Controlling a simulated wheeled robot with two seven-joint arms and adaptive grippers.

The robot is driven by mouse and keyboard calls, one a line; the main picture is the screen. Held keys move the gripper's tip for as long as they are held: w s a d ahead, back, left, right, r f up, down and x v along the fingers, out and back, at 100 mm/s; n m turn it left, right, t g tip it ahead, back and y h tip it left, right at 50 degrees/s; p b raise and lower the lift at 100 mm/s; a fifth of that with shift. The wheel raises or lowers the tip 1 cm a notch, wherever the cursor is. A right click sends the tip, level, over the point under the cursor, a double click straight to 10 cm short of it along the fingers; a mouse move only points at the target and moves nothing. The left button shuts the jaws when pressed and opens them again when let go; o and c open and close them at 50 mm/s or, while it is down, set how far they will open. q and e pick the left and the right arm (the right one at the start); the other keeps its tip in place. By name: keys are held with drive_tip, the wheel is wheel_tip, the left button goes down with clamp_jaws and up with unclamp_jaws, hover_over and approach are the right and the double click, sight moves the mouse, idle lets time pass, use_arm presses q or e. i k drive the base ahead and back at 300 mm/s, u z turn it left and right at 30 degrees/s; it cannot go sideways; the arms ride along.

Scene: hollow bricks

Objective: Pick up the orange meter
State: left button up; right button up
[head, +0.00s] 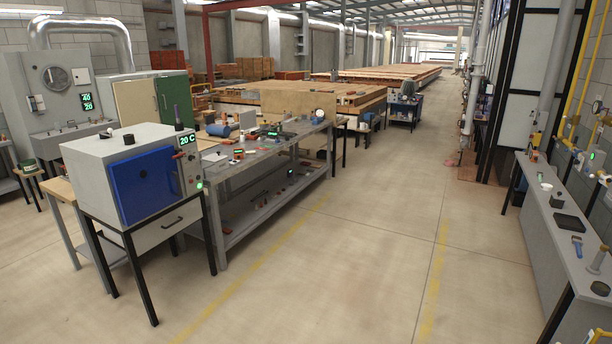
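A small orange device with a dark, greenish face, which looks like the orange meter (238,154), sits on the grey workbench (222,172) left of centre. It is too small to read, and other small orange and red items lie near it. Neither of my grippers is in view.
A grey oven with a blue door (145,186) stands on a black-legged stand in front of the workbench. A long grey bench (548,232) with tools runs along the right. Stacked brick tables (300,98) are farther back. The concrete floor (350,250) between the benches is clear.

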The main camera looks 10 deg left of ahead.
sight(237, 152)
drive_tip(key=u, duration=0.8)
drive_tip(key=i, duration=1.9)
drive_tip(key=u, duration=0.4)
drive_tip(key=i, duration=2.2)
drive_tip(key=z, duration=0.6)
drive_tip(key=i, duration=0.85)
drive_tip(key=z, duration=0.3)
